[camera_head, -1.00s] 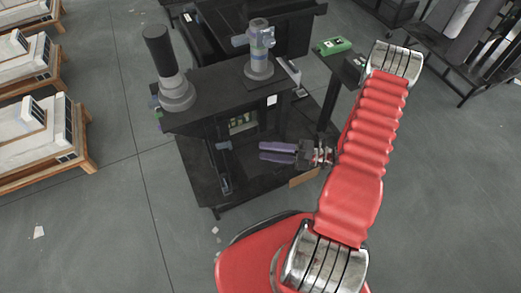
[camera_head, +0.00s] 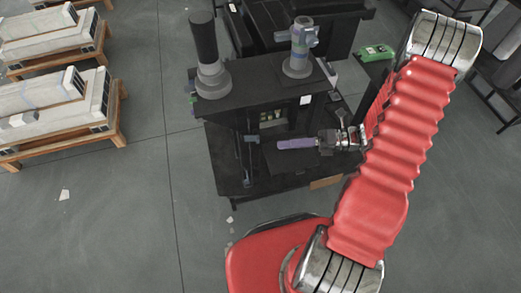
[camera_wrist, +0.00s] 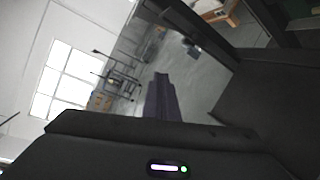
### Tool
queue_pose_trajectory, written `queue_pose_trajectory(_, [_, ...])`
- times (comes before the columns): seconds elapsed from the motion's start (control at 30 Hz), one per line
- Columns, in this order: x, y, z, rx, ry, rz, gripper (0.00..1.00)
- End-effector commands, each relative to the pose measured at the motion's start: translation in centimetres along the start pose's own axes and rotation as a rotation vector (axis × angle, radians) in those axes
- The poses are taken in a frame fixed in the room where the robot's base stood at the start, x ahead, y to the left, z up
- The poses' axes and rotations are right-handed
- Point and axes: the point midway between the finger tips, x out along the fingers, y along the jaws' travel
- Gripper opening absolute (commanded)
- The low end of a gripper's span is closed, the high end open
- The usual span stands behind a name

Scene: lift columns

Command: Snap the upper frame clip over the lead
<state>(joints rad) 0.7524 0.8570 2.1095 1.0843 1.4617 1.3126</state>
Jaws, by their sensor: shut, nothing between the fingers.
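My gripper (camera_head: 281,144) has purple fingers pointing left, in front of the black frame (camera_head: 222,143) and beneath its top plate. The fingers lie together, shut and empty. In the wrist view the shut fingers (camera_wrist: 161,76) point up the picture with nothing at their tips. A small blue-grey part (camera_head: 252,139), perhaps the upper clip, sits on the frame's upright left of the fingertips, apart from them in the picture. I cannot tell whether it is open or shut. I cannot make out the lead in either view.
A dark column (camera_head: 207,60) and a grey column with a blue-grey fitting (camera_head: 300,48) stand on the top plate. A green device (camera_head: 375,52) lies behind my red arm. Wooden pallets with pale units (camera_head: 55,110) stand at left.

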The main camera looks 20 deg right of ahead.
Motion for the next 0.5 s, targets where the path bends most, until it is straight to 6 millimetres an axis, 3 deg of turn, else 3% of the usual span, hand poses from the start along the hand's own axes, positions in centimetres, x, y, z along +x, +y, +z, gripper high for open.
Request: queue_pose_trajectory(0.5, [1.9, 8.6, -0.4, -0.624, 0.433, -0.080, 0.00])
